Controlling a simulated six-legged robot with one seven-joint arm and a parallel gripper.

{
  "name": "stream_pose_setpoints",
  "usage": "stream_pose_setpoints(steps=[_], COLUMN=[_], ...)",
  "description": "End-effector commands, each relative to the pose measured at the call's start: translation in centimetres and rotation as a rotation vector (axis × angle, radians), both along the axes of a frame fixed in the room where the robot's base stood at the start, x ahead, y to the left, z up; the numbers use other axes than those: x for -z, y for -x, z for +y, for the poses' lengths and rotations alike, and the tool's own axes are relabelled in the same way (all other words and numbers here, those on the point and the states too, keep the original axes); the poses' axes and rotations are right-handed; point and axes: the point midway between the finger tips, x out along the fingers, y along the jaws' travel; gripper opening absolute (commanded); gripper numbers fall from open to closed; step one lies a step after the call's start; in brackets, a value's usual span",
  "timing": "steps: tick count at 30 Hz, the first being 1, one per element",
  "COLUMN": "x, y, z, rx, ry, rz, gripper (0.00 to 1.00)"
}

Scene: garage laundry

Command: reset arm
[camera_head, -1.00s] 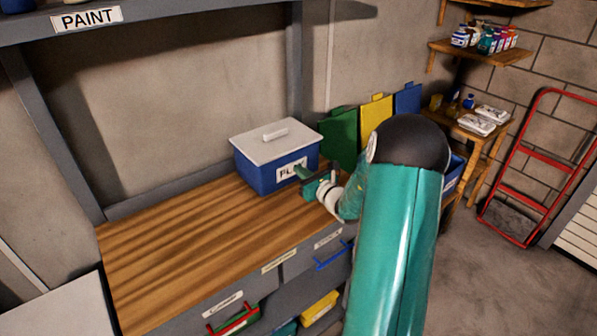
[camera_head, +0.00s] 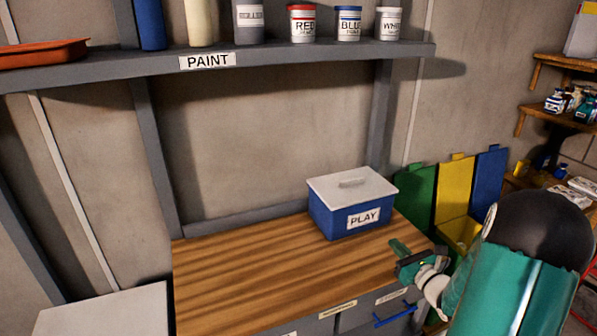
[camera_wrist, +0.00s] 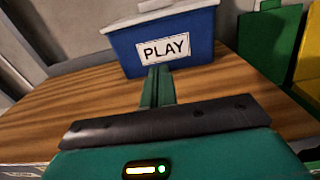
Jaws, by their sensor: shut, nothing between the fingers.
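My gripper (camera_head: 400,247) is a green pair of fingers at the end of my green arm, above the right front part of the wooden workbench (camera_head: 250,275). The fingers are shut together with nothing between them. They also show in the wrist view (camera_wrist: 158,86), pointing toward a blue box (camera_head: 345,218) labelled PLAY with a light grey lid. The box stands upright on the bench, its lid on. In the wrist view the box (camera_wrist: 120,48) is just beyond the fingertips; I cannot tell the exact gap.
A shelf (camera_head: 300,55) marked PAINT with several cans and bottles spans the wall above the bench. Green (camera_head: 420,195), yellow (camera_head: 452,195) and blue (camera_head: 489,178) bins stand to the right. Wall shelves (camera_head: 560,120) are at far right. The left bench top is clear.

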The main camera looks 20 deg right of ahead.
Motion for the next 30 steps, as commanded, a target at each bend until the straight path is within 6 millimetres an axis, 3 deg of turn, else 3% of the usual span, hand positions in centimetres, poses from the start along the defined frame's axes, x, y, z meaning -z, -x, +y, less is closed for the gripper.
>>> stream_pose_setpoints(steps=[4, 7, 11, 14, 18, 21, 25, 30], x=[-0.4, -1.8, -4.5, -6.3, -7.7, -8.3, -8.9, -9.6], y=[-0.2, -0.9, -1.6, -0.8, 1.9, 4.6, 8.3, 13.0], z=[0.9, 3.9, 11.3, 17.7, 25.1, 29.1, 32.6, 34.6], rx=[-0.027, -0.122, -0.359, -0.571, -0.843, -1.021, -1.225, -1.437], ry=[0.017, 0.080, 0.255, 0.435, 0.706, 0.916, 1.206, 1.615], rz=[0.003, 0.017, 0.049, 0.075, 0.098, 0.104, 0.097, 0.067], gripper=[0.00, 0.00, 0.00, 0.00, 0.00, 0.00, 0.00, 0.00])
